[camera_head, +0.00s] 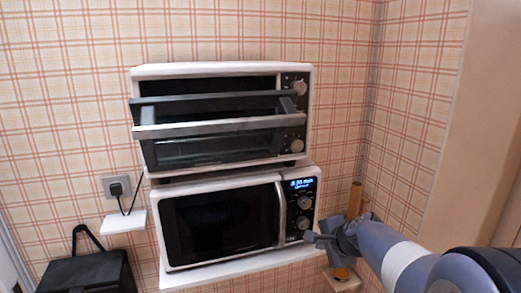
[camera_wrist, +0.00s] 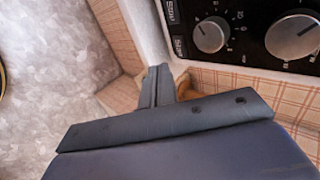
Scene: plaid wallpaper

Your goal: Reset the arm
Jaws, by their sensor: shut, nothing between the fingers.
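My gripper (camera_head: 313,238) is at the lower right of the head view, close to the lower right corner of the microwave. In the wrist view its fingers (camera_wrist: 157,82) are together with nothing between them. My arm comes in from the right edge and reaches left. Whether the fingertips touch the microwave, I cannot tell.
The white microwave (camera_head: 220,225) has its door shut and stands on a white shelf. The toaster oven (camera_head: 220,70) above it has its door partly open, tilted outward. A black bin (camera_head: 88,273) is at lower left, near a small white shelf (camera_head: 124,222).

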